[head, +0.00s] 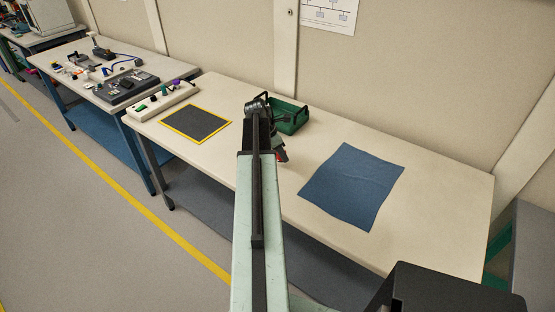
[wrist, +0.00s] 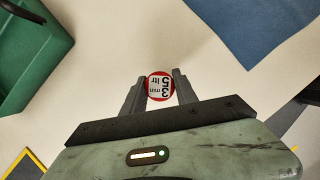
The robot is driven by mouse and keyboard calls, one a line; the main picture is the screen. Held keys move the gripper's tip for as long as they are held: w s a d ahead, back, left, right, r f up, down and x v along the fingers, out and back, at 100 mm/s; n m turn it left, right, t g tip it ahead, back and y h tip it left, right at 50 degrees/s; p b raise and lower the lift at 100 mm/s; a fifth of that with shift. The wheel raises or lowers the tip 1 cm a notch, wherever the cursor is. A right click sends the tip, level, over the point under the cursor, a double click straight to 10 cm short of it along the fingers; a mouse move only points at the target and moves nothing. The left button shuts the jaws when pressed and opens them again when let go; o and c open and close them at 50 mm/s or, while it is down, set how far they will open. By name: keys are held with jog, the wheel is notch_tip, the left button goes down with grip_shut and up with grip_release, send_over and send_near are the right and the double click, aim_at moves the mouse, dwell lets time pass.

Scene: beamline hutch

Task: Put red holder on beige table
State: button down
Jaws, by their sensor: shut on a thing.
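The red holder (wrist: 159,86) shows in the wrist view as a small round piece with a red rim and a white label printed "3 min" and "5 ltr". My gripper (wrist: 160,88) is shut on it, one finger on each side. In the head view my gripper (head: 281,155) is over the beige table (head: 440,185), with a bit of red at its tip. My arm hides part of the table there. I cannot tell whether the holder touches the tabletop.
A green bin (head: 289,117) stands at the table's back, also at the wrist view's upper left (wrist: 30,55). A blue cloth (head: 352,185) lies to the right. A yellow-edged dark mat (head: 196,124) and a pale tray (head: 162,101) are left. Bare tabletop lies between bin and cloth.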

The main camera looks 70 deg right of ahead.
aim_at(280, 159)
jog(key=shift+d+f+b, duration=0.15)
jog(key=shift+f+b, duration=0.8)
jog(key=shift+f, duration=0.05)
jog(key=shift+d+f+b, duration=0.1)
jog(key=shift+f+b, duration=0.85)
jog(key=shift+w+a+r, duration=0.15)
jog(key=shift+w+r, duration=0.05)
jog(key=shift+w, duration=0.05)
jog(key=shift+f, duration=0.15)
jog(key=c, duration=0.9)
grip_release()
jog(key=shift+c, duration=0.2)
jog(key=shift+s, duration=0.1)
jog(key=shift+r+p, duration=0.35)
jog(key=shift+p, duration=0.05)
jog(key=p+v, duration=1)
jog(key=v, duration=0.1)
jog(key=shift+r+p, duration=0.3)
jog(key=shift+p, duration=0.05)
